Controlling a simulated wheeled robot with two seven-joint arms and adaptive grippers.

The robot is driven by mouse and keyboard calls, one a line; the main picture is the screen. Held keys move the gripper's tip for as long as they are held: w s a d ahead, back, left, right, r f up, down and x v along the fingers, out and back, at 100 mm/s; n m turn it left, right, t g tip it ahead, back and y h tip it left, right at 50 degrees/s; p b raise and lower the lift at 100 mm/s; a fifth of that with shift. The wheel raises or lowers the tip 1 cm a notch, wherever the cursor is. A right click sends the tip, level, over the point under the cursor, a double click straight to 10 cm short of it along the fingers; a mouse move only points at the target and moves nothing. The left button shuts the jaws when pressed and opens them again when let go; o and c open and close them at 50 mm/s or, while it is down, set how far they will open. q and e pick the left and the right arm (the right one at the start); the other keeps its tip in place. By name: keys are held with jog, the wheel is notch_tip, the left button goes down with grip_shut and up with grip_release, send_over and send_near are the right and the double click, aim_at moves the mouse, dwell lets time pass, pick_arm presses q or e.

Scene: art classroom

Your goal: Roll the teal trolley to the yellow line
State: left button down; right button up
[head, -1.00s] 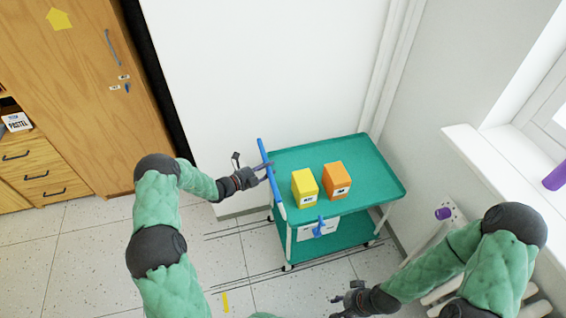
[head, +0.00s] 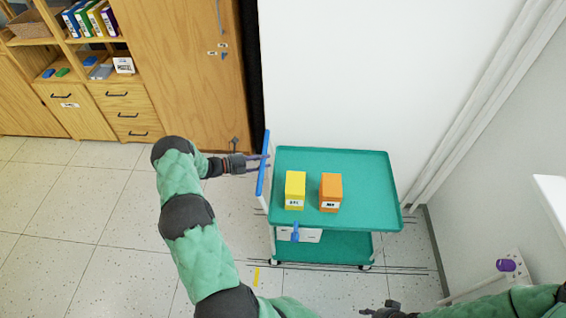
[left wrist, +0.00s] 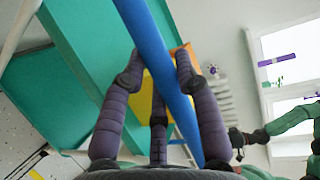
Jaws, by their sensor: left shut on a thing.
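The teal trolley (head: 350,172) stands on the floor in the middle of the head view, with a lower shelf (head: 345,250) and a blue handle (head: 263,165) on its left end. My left gripper (head: 266,163) is shut on the blue handle; the left wrist view shows its fingers around the bar (left wrist: 155,60).
A yellow box (head: 295,188) and an orange box (head: 331,190) stand on the top tray. A wooden cabinet (head: 185,70) stands behind at left, beside a white wall (head: 370,70). Open tiled floor (head: 90,220) lies to the left. Thin dark lines run under the trolley.

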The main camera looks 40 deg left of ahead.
pick_arm(q)
jog(key=s+a+b, duration=0.1)
jog(key=s+a, duration=0.4)
jog(key=a, duration=0.2)
jog(key=shift+w+f, duration=0.1)
jog(key=c, duration=0.9)
grip_release()
jog(key=v, duration=1.2)
jog(key=shift+r, duration=0.2)
